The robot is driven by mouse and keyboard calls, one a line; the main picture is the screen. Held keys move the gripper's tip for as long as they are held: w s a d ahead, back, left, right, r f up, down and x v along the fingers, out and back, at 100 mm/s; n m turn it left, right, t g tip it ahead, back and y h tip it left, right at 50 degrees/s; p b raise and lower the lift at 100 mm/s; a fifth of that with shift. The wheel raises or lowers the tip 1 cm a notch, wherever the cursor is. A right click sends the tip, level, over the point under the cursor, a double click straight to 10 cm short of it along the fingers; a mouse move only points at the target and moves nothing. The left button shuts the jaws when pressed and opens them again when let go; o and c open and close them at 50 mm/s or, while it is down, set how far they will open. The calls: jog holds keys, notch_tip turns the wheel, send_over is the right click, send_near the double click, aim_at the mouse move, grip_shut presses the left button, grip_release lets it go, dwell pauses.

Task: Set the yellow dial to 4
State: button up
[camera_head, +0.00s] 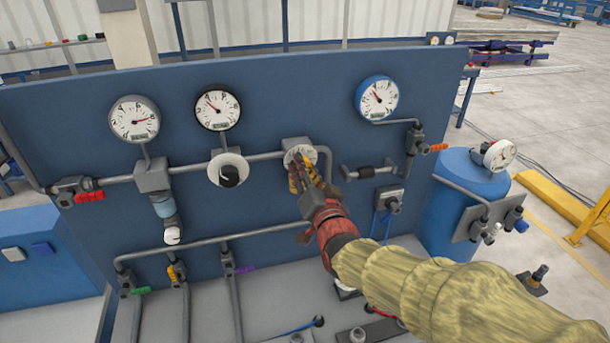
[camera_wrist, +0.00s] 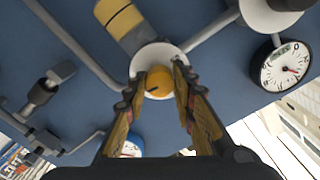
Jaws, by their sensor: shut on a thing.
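The yellow dial (camera_wrist: 159,83) is a round knob with a dark pointer mark, set on a white round plate (camera_wrist: 150,62) in the wrist view. In the head view the white plate (camera_head: 299,151) shows on the blue panel, with the dial mostly hidden behind my fingers. My gripper (camera_head: 305,176) reaches to the dial from the front. In the wrist view its two fingers (camera_wrist: 164,84) stand on either side of the dial and are shut on it. The numbers on the plate are too small to read, so I cannot tell the setting.
The blue panel (camera_head: 270,100) carries pipes and several gauges, including a blue-rimmed one (camera_head: 377,98). A black knob (camera_head: 229,175) sits left of the dial. A valve with a red handle (camera_head: 438,147) and a blue tank (camera_head: 463,200) stand to the right.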

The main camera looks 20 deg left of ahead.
dwell(0.4)
jog(key=o, duration=1.2)
jog(key=shift+c, duration=0.2)
jog(key=v, duration=1.2)
jog(key=shift+a, duration=0.1)
